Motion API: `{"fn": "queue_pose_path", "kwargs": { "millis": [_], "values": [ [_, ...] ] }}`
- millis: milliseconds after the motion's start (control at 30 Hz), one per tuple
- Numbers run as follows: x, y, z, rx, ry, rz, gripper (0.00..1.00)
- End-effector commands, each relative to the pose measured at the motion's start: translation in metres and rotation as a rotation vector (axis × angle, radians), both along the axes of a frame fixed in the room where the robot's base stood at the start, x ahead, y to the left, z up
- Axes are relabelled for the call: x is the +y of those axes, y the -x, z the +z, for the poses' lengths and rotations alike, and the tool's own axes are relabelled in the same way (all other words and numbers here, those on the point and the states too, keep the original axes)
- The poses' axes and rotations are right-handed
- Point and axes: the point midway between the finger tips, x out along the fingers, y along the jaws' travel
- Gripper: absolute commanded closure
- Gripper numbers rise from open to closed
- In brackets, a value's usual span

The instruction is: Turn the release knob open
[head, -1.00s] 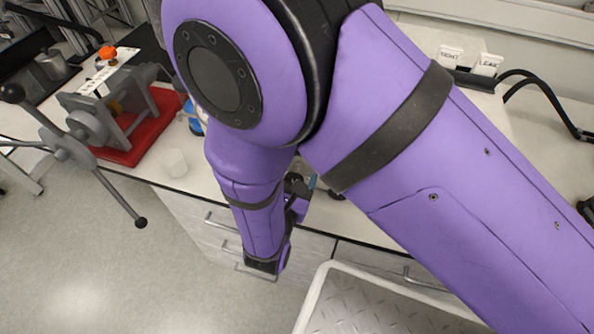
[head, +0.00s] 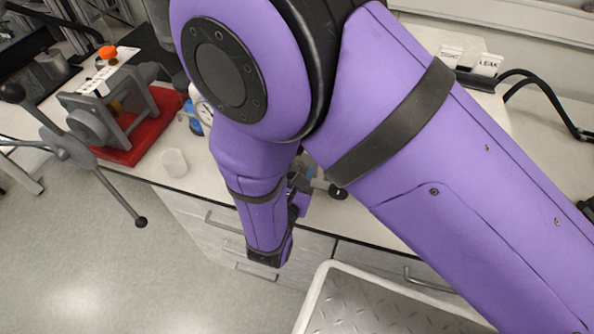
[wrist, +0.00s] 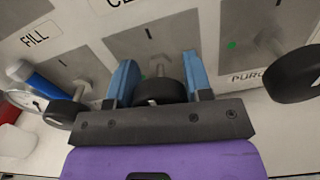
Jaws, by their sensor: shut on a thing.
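In the wrist view a black knob (wrist: 160,92) sits on a grey panel between the two blue fingers of my gripper (wrist: 160,78). The gripper is shut on this knob, one finger on each side. The panel label above it is cut off by the frame edge, so I cannot read the name "release". In the head view my purple arm hides most of this area, and the grip itself cannot be seen there.
A second black knob (wrist: 62,113) is at the left near a FILL label, and a third (wrist: 294,74) at the right near a PURGE label. A red-based device with a handle (head: 120,125) and a small white cup (head: 174,162) stand left on the bench.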

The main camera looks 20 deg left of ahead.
Motion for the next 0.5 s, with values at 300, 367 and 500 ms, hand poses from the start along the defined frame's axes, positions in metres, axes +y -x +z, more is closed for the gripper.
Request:
{"fn": "queue_pose_path", "kwargs": {
  "millis": [300,367,500],
  "values": [
    [0.0006,0.0007,-0.0001,-0.021,0.186,0.001,0.77],
    [0.0007,0.0009,-0.0001,-0.027,0.24,0.001,0.77],
    [0.0009,0.0008,-0.0004,-0.041,0.371,0.001,0.77]
  ]
}}
